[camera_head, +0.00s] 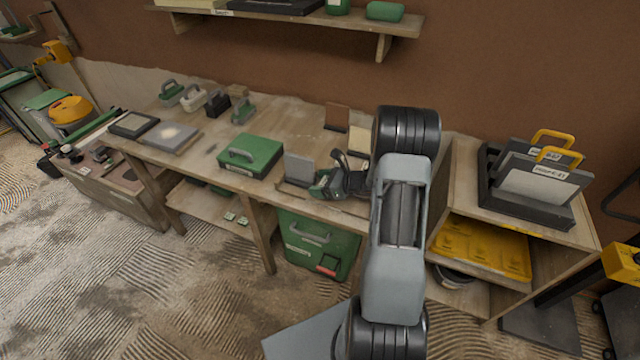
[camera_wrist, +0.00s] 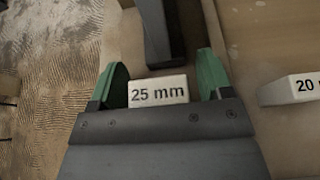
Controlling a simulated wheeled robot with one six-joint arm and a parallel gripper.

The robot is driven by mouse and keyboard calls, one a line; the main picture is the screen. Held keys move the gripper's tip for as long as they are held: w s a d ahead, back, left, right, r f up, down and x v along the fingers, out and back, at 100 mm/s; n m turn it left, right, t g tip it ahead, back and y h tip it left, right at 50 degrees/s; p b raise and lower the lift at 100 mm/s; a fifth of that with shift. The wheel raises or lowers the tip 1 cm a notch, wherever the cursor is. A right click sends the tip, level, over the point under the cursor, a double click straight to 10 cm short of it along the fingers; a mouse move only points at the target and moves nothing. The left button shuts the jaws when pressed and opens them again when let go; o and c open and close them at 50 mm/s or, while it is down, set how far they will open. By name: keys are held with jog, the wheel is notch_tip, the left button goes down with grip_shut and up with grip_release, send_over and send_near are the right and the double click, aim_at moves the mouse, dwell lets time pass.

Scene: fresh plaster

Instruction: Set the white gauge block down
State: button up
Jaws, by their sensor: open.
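The white gauge block (camera_wrist: 158,91), marked "25 mm", lies between my fingers in the wrist view. My gripper (camera_wrist: 163,78) has green fingertips and is open, with one finger on each side of the block. A narrow gap shows at the right finger; I cannot tell whether the left one touches. The block appears to be down on the wooden surface, though its underside is hidden. In the head view my gripper (camera_head: 326,184) is low over the bench's front part, and I cannot make out the block there. A second white block (camera_wrist: 294,88), marked "20 mm", lies to the right.
A dark upright piece (camera_wrist: 158,32) stands just beyond the block; a grey upright plate (camera_head: 298,168) is beside my gripper. A green case (camera_head: 250,155) sits to the left on the bench (camera_head: 283,123). The bench edge and floor (camera_wrist: 50,60) are close on the wrist view's left.

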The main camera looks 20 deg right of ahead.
jog(key=shift+r, duration=0.3)
jog(key=v, duration=0.6)
jog(key=shift+d+f, duration=0.15)
jog(key=shift+s+d+r, duration=0.1)
jog(key=shift+s+r, duration=0.15)
jog(key=s+a+r+n+g+h, duration=0.1)
jog(key=s+a+r+n+g, duration=0.3)
jog(key=a+n, duration=0.3)
jog(key=s+a+r+n+g, duration=0.3)
jog(key=s+a+r+n, duration=0.1)
jog(key=a+n, duration=0.25)
jog(key=s+a+r+n+h, duration=0.2)
jog(key=s+r+n+h, duration=0.4)
jog(key=n, duration=0.8)
jog(key=s+h, duration=0.2)
jog(key=s, duration=0.1)
jog(key=shift+s+t, duration=0.25)
jog(key=shift+t, duration=0.05)
jog(key=shift+r, duration=0.15)
